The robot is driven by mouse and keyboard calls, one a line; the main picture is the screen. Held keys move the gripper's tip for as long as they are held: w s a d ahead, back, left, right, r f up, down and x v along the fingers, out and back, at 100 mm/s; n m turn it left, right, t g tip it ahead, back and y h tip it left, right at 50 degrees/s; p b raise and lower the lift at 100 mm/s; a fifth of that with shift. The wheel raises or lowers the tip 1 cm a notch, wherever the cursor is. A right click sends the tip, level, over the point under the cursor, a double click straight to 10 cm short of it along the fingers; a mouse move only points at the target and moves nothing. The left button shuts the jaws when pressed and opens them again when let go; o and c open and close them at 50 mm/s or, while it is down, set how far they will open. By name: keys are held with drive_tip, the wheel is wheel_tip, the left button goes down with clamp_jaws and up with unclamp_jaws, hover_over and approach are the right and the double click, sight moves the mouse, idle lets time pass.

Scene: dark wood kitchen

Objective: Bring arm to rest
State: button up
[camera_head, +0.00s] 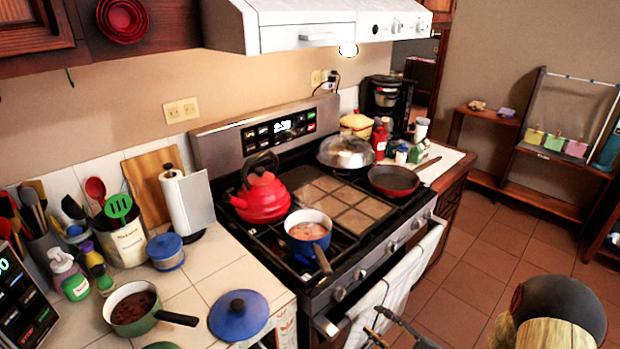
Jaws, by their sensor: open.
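My gripper (371,320) shows only in part at the bottom edge. Its two thin dark fingers are apart, pointing left, with nothing visible between them. In the picture it lies just below the white towel (395,280) on the oven front; I cannot tell whether it touches anything. The rest of my gripper is cut off by the frame.
The stove (335,270) holds a red kettle (262,195), a blue pot (308,233) and a red pan (392,180). A green pan (133,307) and a blue lid (238,314) crowd the left counter. Tiled floor (480,245) is open at right, before the shelf (540,200).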

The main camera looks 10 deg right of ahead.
drive_tip(key=s+a+f+n+g+y, duration=0.1)
drive_tip(key=s+a+f+g+y, duration=0.15)
drive_tip(key=s+a+g, duration=0.5)
drive_tip(key=s+r+n+g+h, duration=0.45)
drive_tip(key=s+n+g, duration=0.35)
drive_tip(key=s, duration=0.3)
drive_tip(key=s+d+r+n+t+h, duration=0.1)
drive_tip(key=d+r+n+h, duration=0.2)
drive_tip(key=r+h, duration=0.15)
drive_tip(key=s+d+r+n+t+h, duration=0.1)
drive_tip(key=d+r+n+h, duration=0.15)
drive_tip(key=r, duration=0.35)
drive_tip(key=a+r+n+t, duration=0.2)
drive_tip(key=r, duration=0.5)
drive_tip(key=a+r+n+t+h+p, duration=0.1)
drive_tip(key=a+r+n+t, duration=0.1)
drive_tip(key=r, duration=0.4)
drive_tip(key=shift+a+r+n+h, duration=0.3)
drive_tip(key=shift+a+r+n, duration=0.1)
drive_tip(key=shift+a+n, duration=0.25)
